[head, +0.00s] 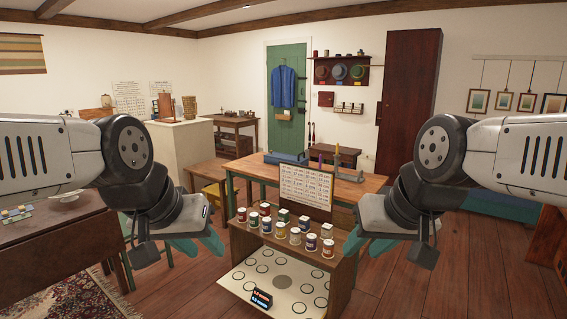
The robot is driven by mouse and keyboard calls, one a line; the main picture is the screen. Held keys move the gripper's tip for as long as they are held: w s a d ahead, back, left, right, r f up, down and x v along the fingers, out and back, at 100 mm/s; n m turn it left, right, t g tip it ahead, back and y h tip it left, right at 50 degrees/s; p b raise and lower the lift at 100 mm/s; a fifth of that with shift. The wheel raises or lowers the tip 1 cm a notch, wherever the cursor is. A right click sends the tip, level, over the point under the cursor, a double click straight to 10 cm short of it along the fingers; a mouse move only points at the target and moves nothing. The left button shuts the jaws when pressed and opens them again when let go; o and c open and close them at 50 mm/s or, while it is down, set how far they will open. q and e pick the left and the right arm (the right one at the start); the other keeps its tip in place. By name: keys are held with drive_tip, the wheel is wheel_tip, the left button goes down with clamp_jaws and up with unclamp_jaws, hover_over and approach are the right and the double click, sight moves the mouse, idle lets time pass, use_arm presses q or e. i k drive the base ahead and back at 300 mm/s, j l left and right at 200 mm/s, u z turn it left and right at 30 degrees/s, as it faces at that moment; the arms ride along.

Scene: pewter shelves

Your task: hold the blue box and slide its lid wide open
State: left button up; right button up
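A low blue box-like thing (287,158) lies at the back of the wooden table (255,168), in the middle of the head view. It is small and far off, and I cannot make out a lid on it. My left gripper (199,246) hangs in front of the table, to the left, with its two teal fingers apart and nothing between them. My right gripper (365,245) hangs to the right, also with its teal fingers apart and empty. Both are well in front of the blue thing and touch nothing that I can see.
A low wooden shelf unit (342,283) stands between my grippers, bearing several small cans (295,236) and a printed board (305,186). Its pale lower board (240,280) has ring marks and a small dark display (261,299). A dark table (60,245) stands left. Floor is clear at right.

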sight(293, 158)
drive_tip(key=i+l+z, duration=1.15)
drive_tip(key=i+z, duration=0.2)
drive_tip(key=i, duration=1.15)
drive_tip(key=i+l+u, duration=0.1)
drive_tip(key=i, duration=0.8)
drive_tip(key=i+l+u, duration=0.1)
drive_tip(key=i+u, duration=0.15)
drive_tip(key=i, duration=1.9)
drive_tip(key=i+u, duration=0.15)
drive_tip(key=i, duration=0.35)
drive_tip(key=i+l+u, duration=0.15)
drive_tip(key=i, duration=0.4)
drive_tip(key=i+l+u, duration=0.15)
drive_tip(key=i, duration=0.35)
drive_tip(key=i+j+u, duration=0.2)
drive_tip(key=u, duration=0.25)
drive_tip(key=i+u, duration=0.9)
drive_tip(key=i+l+u, duration=0.1)
drive_tip(key=i+u, duration=0.15)
drive_tip(key=u, duration=0.2)
drive_tip(key=i+j+u, duration=0.1)
drive_tip(key=i+u, duration=0.2)
drive_tip(key=i, duration=0.5)
drive_tip(key=i+u, duration=0.3)
drive_tip(key=i, duration=0.45)
